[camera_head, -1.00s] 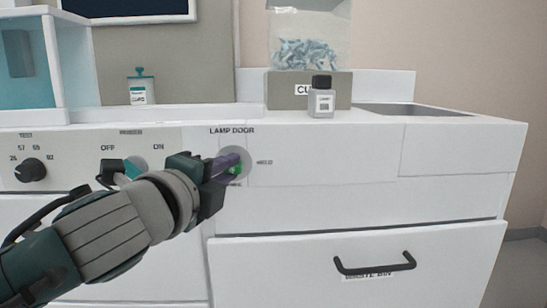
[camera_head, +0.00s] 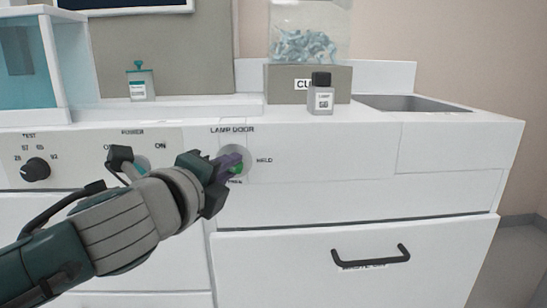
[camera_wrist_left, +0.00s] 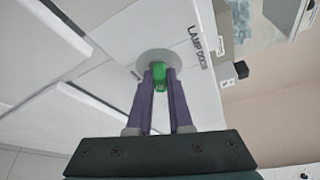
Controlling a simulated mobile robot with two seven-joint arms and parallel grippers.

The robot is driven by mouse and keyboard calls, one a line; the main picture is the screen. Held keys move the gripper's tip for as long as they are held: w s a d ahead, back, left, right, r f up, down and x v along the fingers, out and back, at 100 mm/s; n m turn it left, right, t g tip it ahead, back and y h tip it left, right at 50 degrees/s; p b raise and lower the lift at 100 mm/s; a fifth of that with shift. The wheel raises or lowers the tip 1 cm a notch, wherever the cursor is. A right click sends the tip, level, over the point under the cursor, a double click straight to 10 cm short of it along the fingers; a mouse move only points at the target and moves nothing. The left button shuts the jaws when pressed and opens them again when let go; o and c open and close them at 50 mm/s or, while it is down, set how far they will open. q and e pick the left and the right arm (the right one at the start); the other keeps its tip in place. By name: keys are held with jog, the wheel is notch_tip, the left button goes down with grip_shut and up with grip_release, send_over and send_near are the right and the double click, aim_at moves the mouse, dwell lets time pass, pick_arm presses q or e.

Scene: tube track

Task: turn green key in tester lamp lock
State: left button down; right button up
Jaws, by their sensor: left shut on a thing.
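The green key (camera_head: 237,169) stands in the round grey lamp door lock (camera_head: 239,152) on the white front panel. The words LAMP DOOR are above the lock and HELD is to its right. My left gripper (camera_head: 232,163) is at the lock, its purple fingers shut on the key. In the left wrist view the green key (camera_wrist_left: 159,76) shows between the two fingertips, in front of the grey disc (camera_wrist_left: 160,60). The fingers hide part of the key and lock. My right gripper is not in view.
A dial (camera_head: 36,169) and a power switch sit left of the lock, the switch partly behind my arm. A drawer handle (camera_head: 370,256) is below right. A small bottle (camera_head: 321,94) and a sink (camera_head: 420,104) are on the counter above.

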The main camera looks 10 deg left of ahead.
pick_arm(q)
jog(key=shift+m+g+y+p, duration=0.35)
jog(key=shift+m+p, duration=0.35)
jog(key=shift+p, duration=0.45)
jog(key=shift+f, duration=0.1)
jog(key=m+g+y+p, duration=0.1)
jog(key=m+p, duration=0.1)
jog(key=p, duration=0.2)
jog(key=shift+d, duration=0.1)
